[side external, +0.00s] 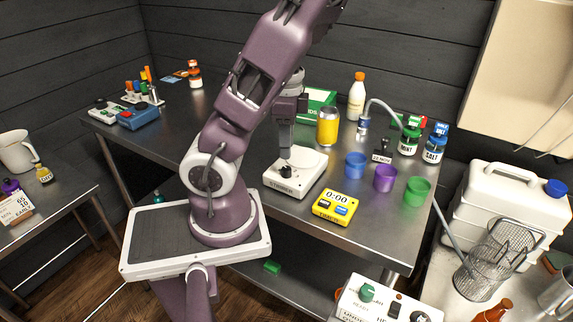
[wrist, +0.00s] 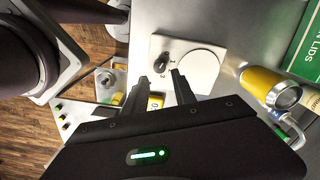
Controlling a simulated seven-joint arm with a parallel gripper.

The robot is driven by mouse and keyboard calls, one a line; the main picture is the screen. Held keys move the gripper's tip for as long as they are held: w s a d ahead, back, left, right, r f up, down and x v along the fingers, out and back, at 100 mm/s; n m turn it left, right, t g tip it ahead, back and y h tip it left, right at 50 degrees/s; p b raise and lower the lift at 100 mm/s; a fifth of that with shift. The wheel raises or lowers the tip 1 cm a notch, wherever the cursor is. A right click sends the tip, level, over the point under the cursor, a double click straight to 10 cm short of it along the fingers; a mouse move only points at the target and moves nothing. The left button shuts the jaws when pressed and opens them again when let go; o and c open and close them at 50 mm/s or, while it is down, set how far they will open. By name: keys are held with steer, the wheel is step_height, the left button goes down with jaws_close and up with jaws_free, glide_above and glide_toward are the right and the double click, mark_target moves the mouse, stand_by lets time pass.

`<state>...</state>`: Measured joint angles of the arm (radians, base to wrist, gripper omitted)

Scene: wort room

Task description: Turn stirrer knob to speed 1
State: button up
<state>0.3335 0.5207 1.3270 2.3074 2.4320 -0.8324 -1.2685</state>
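The stirrer (side external: 308,176) is a white box labelled STIRRER on the steel table. Its black knob (side external: 286,170) is at the front left, and its pale round plate also shows on the stirrer in the wrist view (wrist: 207,64). My gripper (side external: 285,146) is above the stirrer, pointing down near the knob. In the wrist view my gripper (wrist: 160,77) has its two fingers apart with nothing between them. The knob (wrist: 161,64) appears just beyond the fingertips. The marks around the knob are too small to read, so its setting cannot be told.
A yellow can (side external: 328,127) stands behind the stirrer. A yellow timer (side external: 338,207) showing 0:00 lies in front. Blue (side external: 355,165), purple (side external: 385,178) and green (side external: 417,191) cups stand to the right. A green box (side external: 318,105) is behind. The table left of the stirrer looks clear.

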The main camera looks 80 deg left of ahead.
mark_target(286, 168)
step_height(286, 168, down, 7)
steer(key=shift+r, duration=0.15)
jaws_close()
